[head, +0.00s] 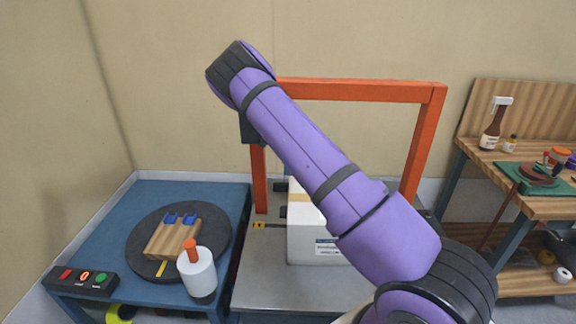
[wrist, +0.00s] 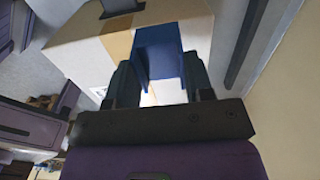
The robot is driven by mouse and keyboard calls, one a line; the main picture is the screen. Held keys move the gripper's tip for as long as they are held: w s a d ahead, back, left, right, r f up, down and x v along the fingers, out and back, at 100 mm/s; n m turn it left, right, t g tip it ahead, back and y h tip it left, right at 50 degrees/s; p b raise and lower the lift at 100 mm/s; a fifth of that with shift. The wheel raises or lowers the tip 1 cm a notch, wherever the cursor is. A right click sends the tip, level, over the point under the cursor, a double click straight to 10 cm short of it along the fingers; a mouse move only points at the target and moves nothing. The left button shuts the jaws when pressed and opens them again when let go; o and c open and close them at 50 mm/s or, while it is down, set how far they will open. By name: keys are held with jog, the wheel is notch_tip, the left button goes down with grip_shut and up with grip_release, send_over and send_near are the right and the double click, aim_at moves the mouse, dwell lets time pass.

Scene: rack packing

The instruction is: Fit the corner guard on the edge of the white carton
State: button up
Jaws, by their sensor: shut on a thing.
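The white carton (head: 305,235) stands under the orange frame, partly hidden by my arm. In the wrist view the carton (wrist: 80,57) shows a tan tape strip beside the guard. My gripper (wrist: 160,75) is shut on a blue corner guard (wrist: 158,48), held between its two dark fingers. The guard overlaps the carton in this view; I cannot tell whether they touch. In the head view my gripper is mostly hidden behind my arm and the frame.
An orange frame (head: 428,130) arches over the grey bench (head: 260,285). At left, a dark round turntable (head: 138,245) carries a wooden block (head: 172,240) with two blue pieces (head: 180,219). A wooden workbench (head: 545,205) is at right.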

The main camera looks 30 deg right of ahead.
jog(key=shift+f, duration=0.1)
jog(key=shift+s+d+f, duration=0.1)
jog(key=shift+d+f, duration=0.05)
jog(key=shift+f, duration=1.45)
jog(key=shift+s+d+f, duration=0.1)
jog(key=shift+f, duration=1.5)
jog(key=shift+s+d, duration=0.2)
jog(key=shift+d, duration=0.1)
jog(key=o, duration=1)
jog(key=shift+c, duration=0.2)
